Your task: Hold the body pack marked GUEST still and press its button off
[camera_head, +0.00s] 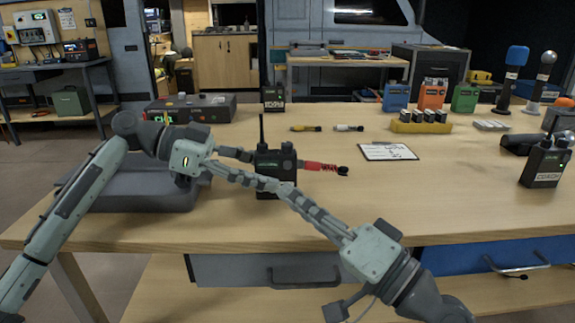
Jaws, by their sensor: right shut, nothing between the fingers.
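A black body pack (268,163) with a thin antenna stands upright near the middle of the table. Its label is hidden behind the fingers, so I cannot read its name. My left gripper (257,170) reaches in from the left, one finger passing behind the pack and the other across its front; it looks shut on the pack. My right gripper (287,191) comes from the lower right, shut and empty, its tips at the pack's lower front. I cannot tell whether they touch it. The button is not clearly visible.
A pack labelled COACH (544,162) stands at the right and another pack (273,98) at the back. A red connector (320,166) lies just right of the middle pack. A clipboard (388,151) and a yellow battery holder (420,127) lie beyond. The front right tabletop is clear.

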